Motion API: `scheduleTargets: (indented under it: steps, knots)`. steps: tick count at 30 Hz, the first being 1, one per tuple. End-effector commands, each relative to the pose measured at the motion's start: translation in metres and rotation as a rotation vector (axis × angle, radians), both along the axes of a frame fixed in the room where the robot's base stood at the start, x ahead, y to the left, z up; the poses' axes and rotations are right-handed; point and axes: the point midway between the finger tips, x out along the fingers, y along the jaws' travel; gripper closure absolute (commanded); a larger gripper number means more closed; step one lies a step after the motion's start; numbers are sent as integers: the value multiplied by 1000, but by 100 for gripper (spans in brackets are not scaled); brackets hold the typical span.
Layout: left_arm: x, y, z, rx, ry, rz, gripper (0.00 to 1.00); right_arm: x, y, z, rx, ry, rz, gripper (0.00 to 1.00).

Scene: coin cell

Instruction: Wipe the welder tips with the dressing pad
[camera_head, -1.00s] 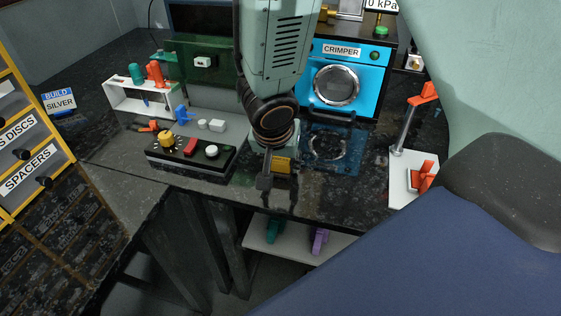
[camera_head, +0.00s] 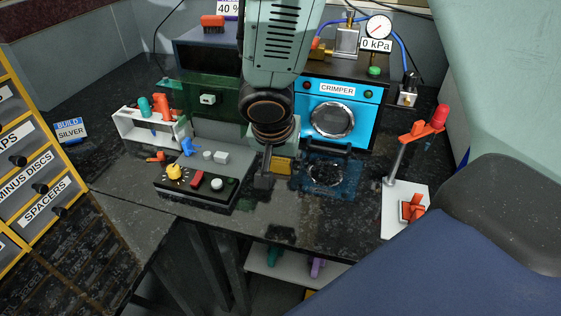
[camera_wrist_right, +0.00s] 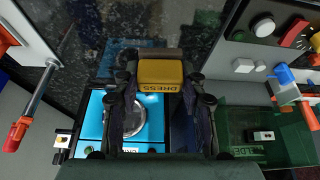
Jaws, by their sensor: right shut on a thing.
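My right gripper (camera_head: 272,173) hangs over the bench between the control box and the crimper. It is shut on the yellow dressing pad (camera_head: 282,166). In the right wrist view the pad (camera_wrist_right: 160,74), marked DRESS, sits between the two fingers. The welder is the dark green-shielded unit (camera_head: 197,99) behind the control box, left of my gripper; its shield and part of its label show in the right wrist view (camera_wrist_right: 295,135). The pad is apart from the welder. I cannot make out the welder tips clearly. My left gripper is not in view.
The blue crimper (camera_head: 368,107) stands behind right. A white rack (camera_head: 140,128) is at left, a lever stand (camera_head: 394,222) at right. The front bench middle is clear.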

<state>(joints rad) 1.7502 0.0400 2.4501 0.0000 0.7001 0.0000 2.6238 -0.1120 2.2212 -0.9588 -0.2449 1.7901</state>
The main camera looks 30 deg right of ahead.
Motion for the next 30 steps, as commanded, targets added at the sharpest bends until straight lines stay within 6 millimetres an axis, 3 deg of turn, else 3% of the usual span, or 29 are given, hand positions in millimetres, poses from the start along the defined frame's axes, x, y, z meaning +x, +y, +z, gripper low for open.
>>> scheduleTargets:
  steps: [3,4,12,30]
  knots:
    - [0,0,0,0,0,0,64,0,0,0,0,0,0,89]
    - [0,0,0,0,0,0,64,0,0,0,0,0,0,60]
    - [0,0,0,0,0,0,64,0,0,0,-1,-1,0,83]
    - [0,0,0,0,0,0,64,1,1,0,0,-1,4,83]
